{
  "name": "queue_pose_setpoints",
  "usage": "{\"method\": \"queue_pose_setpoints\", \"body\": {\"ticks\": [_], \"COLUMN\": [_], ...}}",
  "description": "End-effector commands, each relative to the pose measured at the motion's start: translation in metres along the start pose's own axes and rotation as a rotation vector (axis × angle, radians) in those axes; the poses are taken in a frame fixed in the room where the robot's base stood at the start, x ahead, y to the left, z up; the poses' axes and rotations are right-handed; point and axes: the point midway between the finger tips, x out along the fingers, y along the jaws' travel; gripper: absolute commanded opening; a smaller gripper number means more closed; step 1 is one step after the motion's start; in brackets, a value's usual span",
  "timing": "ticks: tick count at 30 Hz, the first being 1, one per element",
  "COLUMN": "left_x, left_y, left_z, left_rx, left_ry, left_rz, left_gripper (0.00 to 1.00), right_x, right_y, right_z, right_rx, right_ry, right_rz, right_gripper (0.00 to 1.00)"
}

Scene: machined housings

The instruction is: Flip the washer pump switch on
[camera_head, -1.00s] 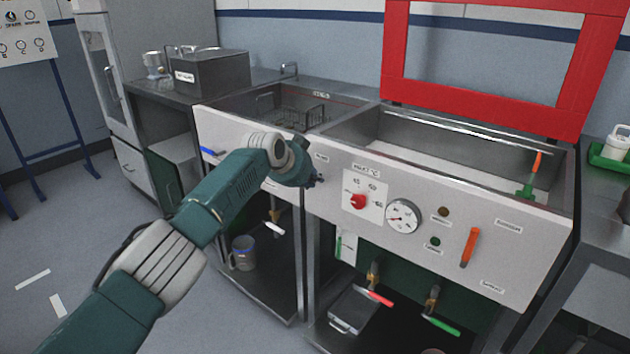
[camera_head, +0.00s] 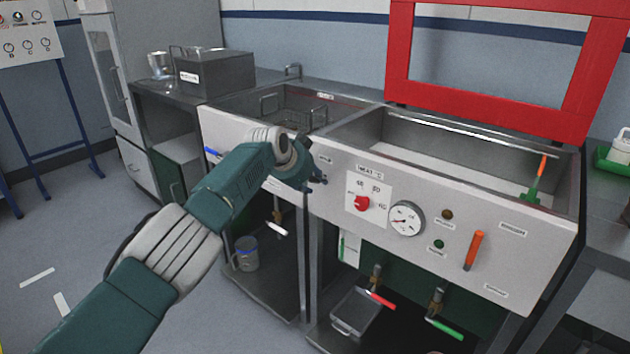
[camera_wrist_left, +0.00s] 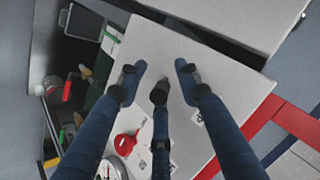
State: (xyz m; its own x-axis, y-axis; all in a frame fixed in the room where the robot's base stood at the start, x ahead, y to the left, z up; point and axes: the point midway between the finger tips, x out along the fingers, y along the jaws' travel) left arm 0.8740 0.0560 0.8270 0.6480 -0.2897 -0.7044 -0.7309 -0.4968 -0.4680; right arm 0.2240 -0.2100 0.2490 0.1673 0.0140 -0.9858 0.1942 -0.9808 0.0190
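My left gripper (camera_head: 318,178) is in front of the white control panel (camera_head: 335,195), left of the red knob (camera_head: 361,203). In the left wrist view three blue fingers with dark tips show over the panel (camera_wrist_left: 225,100); my left gripper (camera_wrist_left: 158,80) has nothing visible held in it. The middle fingertip sits between the two outer ones, so how far it is open is unclear. I cannot make out the washer pump switch; the gripper covers part of the panel. The red knob also shows in the left wrist view (camera_wrist_left: 125,143). My right gripper is out of view.
A round gauge (camera_head: 406,218), two small indicators and an orange handle (camera_head: 474,250) are on the panel to the right. A blue handle (camera_head: 212,151) is at its left end. A red frame (camera_head: 480,105) stands behind the right basin. Floor at left is clear.

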Motion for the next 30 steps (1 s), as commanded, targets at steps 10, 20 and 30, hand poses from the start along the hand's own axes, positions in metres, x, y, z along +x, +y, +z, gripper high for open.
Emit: {"method": "queue_pose_setpoints", "body": {"ticks": [10,20,30], "left_x": [0.000,-0.015,-0.052], "left_y": [0.002,-0.001,0.001], "left_z": [-0.005,-0.006,-0.004], "left_rx": [0.001,0.001,0.002], "left_ry": [0.009,0.014,0.010], "left_rz": [0.002,0.002,0.000], "left_gripper": [0.34,0.34,0.34], "right_x": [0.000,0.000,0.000], "right_y": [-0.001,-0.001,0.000], "right_z": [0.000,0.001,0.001], "right_rx": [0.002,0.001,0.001], "right_ry": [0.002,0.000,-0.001], "right_rz": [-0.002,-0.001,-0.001], "right_gripper": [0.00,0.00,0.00]}}
